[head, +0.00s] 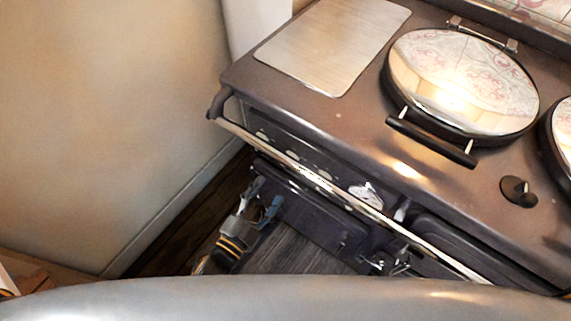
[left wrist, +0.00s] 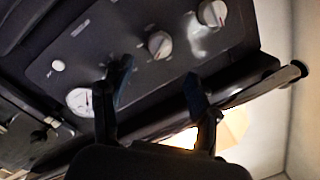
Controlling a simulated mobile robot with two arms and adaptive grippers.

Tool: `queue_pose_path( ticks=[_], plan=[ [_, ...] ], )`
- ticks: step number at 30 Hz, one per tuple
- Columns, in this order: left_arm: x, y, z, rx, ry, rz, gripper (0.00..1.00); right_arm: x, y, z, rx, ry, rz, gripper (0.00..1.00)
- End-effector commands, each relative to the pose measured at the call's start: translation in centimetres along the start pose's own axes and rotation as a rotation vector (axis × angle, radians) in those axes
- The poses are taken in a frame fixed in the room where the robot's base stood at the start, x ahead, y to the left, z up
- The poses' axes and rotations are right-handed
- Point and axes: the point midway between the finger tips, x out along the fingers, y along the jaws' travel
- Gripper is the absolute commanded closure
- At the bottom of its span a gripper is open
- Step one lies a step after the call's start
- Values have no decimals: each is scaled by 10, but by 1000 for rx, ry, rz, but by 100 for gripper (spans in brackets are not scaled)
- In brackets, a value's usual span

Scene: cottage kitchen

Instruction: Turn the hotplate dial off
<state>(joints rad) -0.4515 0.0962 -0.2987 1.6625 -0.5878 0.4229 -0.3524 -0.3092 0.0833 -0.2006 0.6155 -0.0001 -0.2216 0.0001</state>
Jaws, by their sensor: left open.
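The dark front panel of the range cooker carries the dials. In the left wrist view, one white dial with a red mark (left wrist: 160,45) lies beyond the gap between my fingers, and a second white dial (left wrist: 212,13) is further up and right. I cannot tell which is the hotplate dial. Pale dials (head: 293,155) also show small behind the rail in the head view. My left gripper (head: 266,194) is open and empty, below and in front of the panel; its two fingers show apart in the left wrist view (left wrist: 158,76). My right gripper is not in view.
A shiny rail (head: 300,170) runs along the cooker front, close to the panel. A white round gauge (left wrist: 80,101) and a small white button (left wrist: 58,65) share the panel. Round-lidded plates (head: 462,80) and a black knob (head: 518,191) are on top. A wall (head: 110,120) stands left.

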Motion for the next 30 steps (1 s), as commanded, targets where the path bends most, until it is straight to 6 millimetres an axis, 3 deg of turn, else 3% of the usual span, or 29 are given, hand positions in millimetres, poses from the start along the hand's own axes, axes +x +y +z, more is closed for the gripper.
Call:
queue_pose_path(
  ticks=[6, 12, 18, 26, 30],
  plan=[
    [50, -1, 0, -2, 0, -2, 40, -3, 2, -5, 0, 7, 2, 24],
    [80, 0, 0, -2, -1, -1, 40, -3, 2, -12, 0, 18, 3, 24],
    [92, 0, 0, -3, -2, 0, 40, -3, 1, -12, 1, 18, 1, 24],
    [92, 0, 1, -3, -2, 0, 40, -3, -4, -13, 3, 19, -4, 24],
    [92, 0, 1, -3, -2, 0, 66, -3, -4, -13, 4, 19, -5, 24]
  ],
)
